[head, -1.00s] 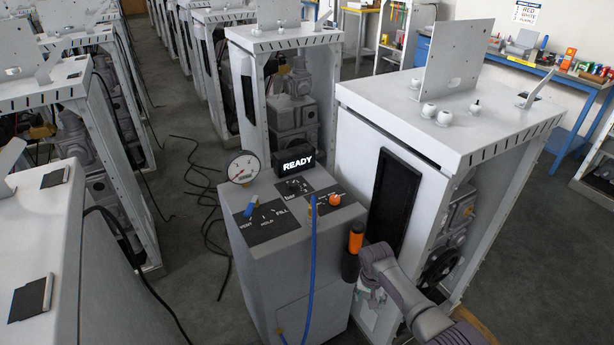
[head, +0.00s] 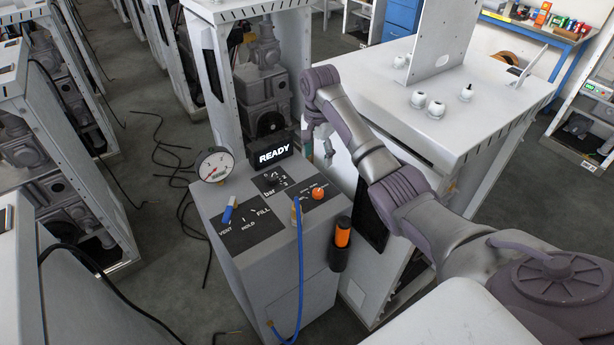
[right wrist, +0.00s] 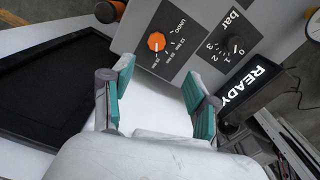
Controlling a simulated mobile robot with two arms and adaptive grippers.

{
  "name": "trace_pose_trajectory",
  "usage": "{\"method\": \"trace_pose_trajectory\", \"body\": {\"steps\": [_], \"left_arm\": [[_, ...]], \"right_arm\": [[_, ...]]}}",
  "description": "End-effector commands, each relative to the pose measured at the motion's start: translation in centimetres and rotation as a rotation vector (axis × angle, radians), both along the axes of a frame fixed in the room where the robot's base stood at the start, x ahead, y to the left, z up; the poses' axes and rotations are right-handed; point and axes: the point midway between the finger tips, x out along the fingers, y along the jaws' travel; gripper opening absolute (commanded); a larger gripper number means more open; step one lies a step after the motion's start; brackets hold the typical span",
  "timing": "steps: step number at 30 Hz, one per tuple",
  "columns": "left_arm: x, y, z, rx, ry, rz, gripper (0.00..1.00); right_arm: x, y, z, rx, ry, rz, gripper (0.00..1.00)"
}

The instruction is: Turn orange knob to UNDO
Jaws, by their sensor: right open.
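The orange knob (head: 318,193) sits on a black label plate on the top of the grey console (head: 225,190). My right gripper (head: 322,148) is above the console's back right edge, behind the knob in the head view. In the right wrist view, my right gripper (right wrist: 158,95) has its teal-padded fingers wide apart and empty. My left gripper is out of view.
The console also carries a READY display (head: 273,156), a gauge (head: 214,165), a blue-handled valve (head: 229,210) and a bar dial (head: 271,178). A blue hose (head: 300,265) runs down its front beside an orange-and-black holder (head: 341,240). A white cabinet (head: 375,95) stands close on the right.

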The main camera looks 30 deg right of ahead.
Motion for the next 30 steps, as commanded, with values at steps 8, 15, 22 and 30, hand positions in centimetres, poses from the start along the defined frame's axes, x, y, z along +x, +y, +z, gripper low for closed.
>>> {"method": "trace_pose_trajectory", "body": {"steps": [8, 15, 22, 30], "left_arm": [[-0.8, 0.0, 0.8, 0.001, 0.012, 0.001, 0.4], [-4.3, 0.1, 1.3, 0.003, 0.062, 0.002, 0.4], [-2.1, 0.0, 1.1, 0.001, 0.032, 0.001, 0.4], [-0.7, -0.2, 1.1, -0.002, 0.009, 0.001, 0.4]], "right_arm": [[-0.2, 0.0, -2.5, 0.001, 0.009, -0.007, 0.59], [-0.2, 0.0, -7.8, 0.002, 0.008, -0.005, 0.59], [-0.2, 0.0, -11.8, 0.003, 0.005, -0.005, 0.59], [-0.2, 0.0, -13.4, 0.001, 0.003, -0.004, 0.59]]}}
